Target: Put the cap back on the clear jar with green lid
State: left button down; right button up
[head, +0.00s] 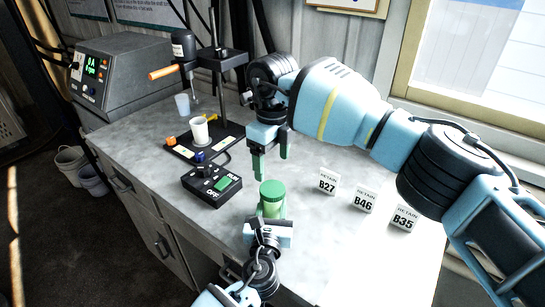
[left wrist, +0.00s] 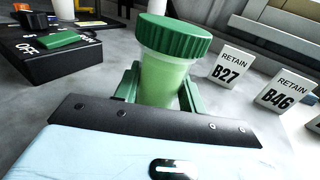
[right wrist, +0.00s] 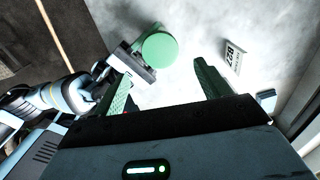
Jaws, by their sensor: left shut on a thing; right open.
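The clear jar (head: 271,208) stands upright on the bench, with pale green contents. Its green lid (head: 272,189) sits on top of the jar; I cannot tell whether it is screwed down. In the left wrist view the jar (left wrist: 163,80) is between my left gripper's fingers, with the lid (left wrist: 172,36) above them. My left gripper (head: 268,228) is shut on the jar body from the front. My right gripper (head: 271,170) is open and empty, pointing down above and behind the lid. In the right wrist view the lid (right wrist: 159,48) lies ahead, left of centre, beyond the open fingers (right wrist: 165,85).
Cards B27 (head: 327,182), B46 (head: 361,200) and B35 (head: 403,218) stand right of the jar. A black switch box (head: 211,186) is to the left. Behind it, a white cup (head: 199,130) stands on the disperser base. A grey control unit (head: 130,75) is at the back left.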

aim_at(273, 188)
jog(key=shift+f, duration=3.95)
jog(key=c, duration=1)
jog(key=o, duration=1.1)
jog(key=shift+o, duration=0.2)
jog(key=shift+r, duration=0.1)
notch_tip(273, 188, up, 12)
